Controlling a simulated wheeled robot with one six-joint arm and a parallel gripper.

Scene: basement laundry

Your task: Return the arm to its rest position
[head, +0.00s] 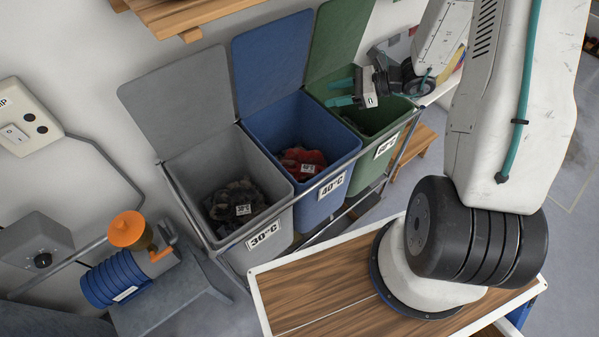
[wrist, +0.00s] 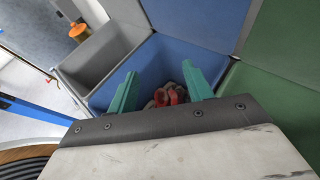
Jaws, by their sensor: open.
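My gripper (head: 343,92) is open, with two teal fingers, and is above the green bin (head: 394,142) in the head view. In the wrist view my gripper (wrist: 158,90) has its fingers spread, with nothing held between them. Beyond them is the blue bin (wrist: 101,98), with red and pale cloth (wrist: 170,96) inside it. My white arm reaches across the right side of the head view from its round base on the wooden top.
The grey bin (head: 193,163), labelled 30°C, and the blue bin (head: 341,147), labelled 40°C, stand left of the green one, lids raised. A wooden shelf (head: 190,12) hangs above. A blue ribbed device with an orange cap (head: 127,229) sits lower left. Open floor lies right.

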